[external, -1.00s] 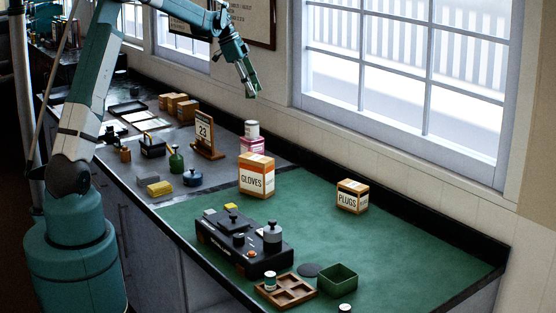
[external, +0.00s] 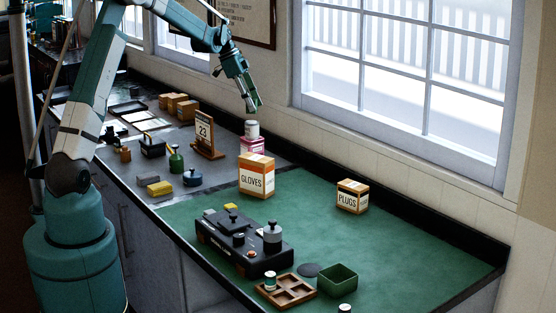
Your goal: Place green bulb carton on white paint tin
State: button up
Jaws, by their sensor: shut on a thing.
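My gripper (external: 250,99) is shut on the green bulb carton (external: 253,104), a small green shape between the fingers, partly hidden by them. The white paint tin (external: 251,130) stands upright on a pink box (external: 251,145) near the wall. The carton hangs just above the tin in the picture. A small gap seems to show between them; I cannot tell exactly how they line up in depth.
A GLOVES box (external: 257,177) stands in front of the tin, and a calendar stand (external: 205,136) is to its left. A PLUGS box (external: 352,197) is at the right. The window wall runs close behind. The green mat (external: 390,245) has free room.

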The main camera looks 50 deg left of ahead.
jog(key=shift+f, duration=0.1)
jog(key=shift+f, duration=1.75)
jog(key=shift+f, duration=0.15)
jog(key=o, duration=0.8)
jog(key=shift+r, duration=0.2)
jog(key=v, duration=1.2)
